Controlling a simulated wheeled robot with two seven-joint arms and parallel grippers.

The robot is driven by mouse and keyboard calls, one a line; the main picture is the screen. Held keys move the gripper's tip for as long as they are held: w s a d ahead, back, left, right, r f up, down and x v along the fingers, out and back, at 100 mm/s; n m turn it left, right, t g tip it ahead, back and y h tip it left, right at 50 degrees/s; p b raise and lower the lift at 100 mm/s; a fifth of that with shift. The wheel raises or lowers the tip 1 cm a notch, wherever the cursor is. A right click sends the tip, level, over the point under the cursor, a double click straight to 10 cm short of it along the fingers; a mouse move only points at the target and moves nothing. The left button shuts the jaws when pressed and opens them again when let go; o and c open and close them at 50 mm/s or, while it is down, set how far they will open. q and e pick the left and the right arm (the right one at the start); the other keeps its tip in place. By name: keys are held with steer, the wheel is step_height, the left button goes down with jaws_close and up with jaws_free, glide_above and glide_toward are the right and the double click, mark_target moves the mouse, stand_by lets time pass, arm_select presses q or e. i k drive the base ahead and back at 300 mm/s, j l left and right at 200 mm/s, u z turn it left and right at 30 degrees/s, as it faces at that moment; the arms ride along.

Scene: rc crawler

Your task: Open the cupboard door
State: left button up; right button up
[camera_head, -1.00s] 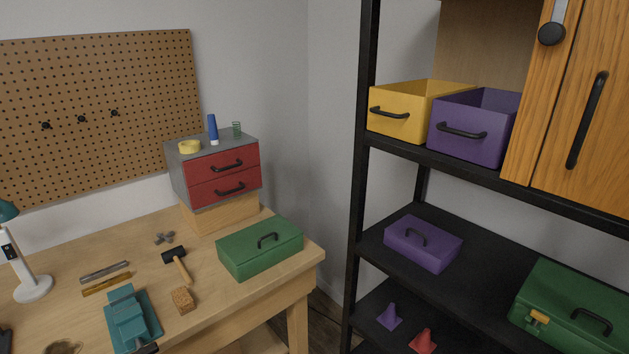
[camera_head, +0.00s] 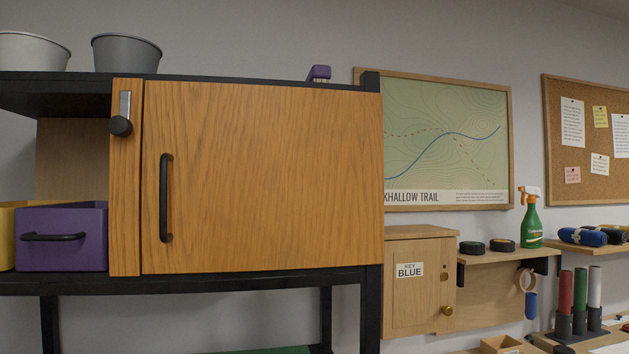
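The wooden cupboard door (camera_head: 265,180) is shut on the black shelf rack, filling the middle left of the head view. Its black vertical bar handle (camera_head: 165,198) is near the door's left edge. A narrow wooden strip left of the door carries a metal plate with a black knob, a latch-like part (camera_head: 121,120). Neither of my grippers is in view.
A purple bin (camera_head: 62,238) and a yellow bin (camera_head: 8,215) stand left of the cupboard on the black shelf (camera_head: 230,283). Grey buckets (camera_head: 126,55) stand on top. A spray bottle (camera_head: 531,220) and rolls of tape stand on a wall shelf at right.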

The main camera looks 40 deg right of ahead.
mark_target(235, 177)
steer(key=z, duration=1.05)
steer(key=l, duration=0.1)
